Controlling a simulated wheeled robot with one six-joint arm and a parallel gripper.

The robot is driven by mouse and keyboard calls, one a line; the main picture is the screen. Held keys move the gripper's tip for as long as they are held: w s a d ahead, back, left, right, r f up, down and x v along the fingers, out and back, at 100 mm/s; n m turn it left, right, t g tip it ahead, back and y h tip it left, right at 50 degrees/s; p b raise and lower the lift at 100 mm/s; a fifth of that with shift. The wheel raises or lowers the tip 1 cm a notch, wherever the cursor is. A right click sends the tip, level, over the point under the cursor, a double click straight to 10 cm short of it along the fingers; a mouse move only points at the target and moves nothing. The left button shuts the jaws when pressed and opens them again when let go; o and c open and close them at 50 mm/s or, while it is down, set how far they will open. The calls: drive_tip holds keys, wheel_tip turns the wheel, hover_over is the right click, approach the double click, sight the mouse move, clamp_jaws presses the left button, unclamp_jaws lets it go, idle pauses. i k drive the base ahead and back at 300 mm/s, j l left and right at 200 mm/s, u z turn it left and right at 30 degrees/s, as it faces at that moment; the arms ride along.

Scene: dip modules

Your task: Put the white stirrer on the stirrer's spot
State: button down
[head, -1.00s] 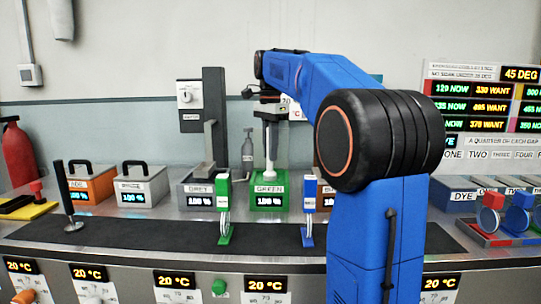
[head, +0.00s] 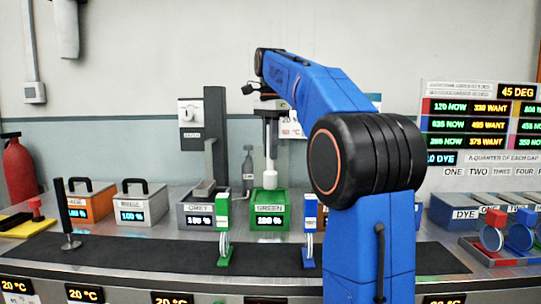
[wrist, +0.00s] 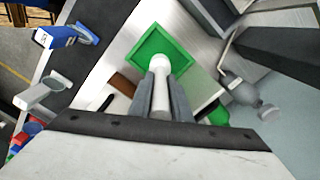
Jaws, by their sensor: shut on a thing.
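The white stirrer (head: 271,165) hangs upright from my gripper (head: 269,116), over the green box marked GREEN (head: 270,222). In the wrist view my gripper (wrist: 162,98) is shut on the stirrer (wrist: 160,92), whose rounded end points at the inside of the green box (wrist: 181,44). The head view does not show clearly whether the stirrer's lower end is in the box or just above it. I cannot pick out a marked stirrer's spot in these frames.
A grey box (head: 196,222) stands left of the green one, below a tall dark stand (head: 215,140). A grey bottle (head: 248,168) is behind. Green (head: 224,230) and blue (head: 309,230) upright holders stand in front on the dark mat (head: 150,252). My arm hides the right side.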

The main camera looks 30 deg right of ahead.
sight(144, 255)
drive_tip(key=j, duration=1.9)
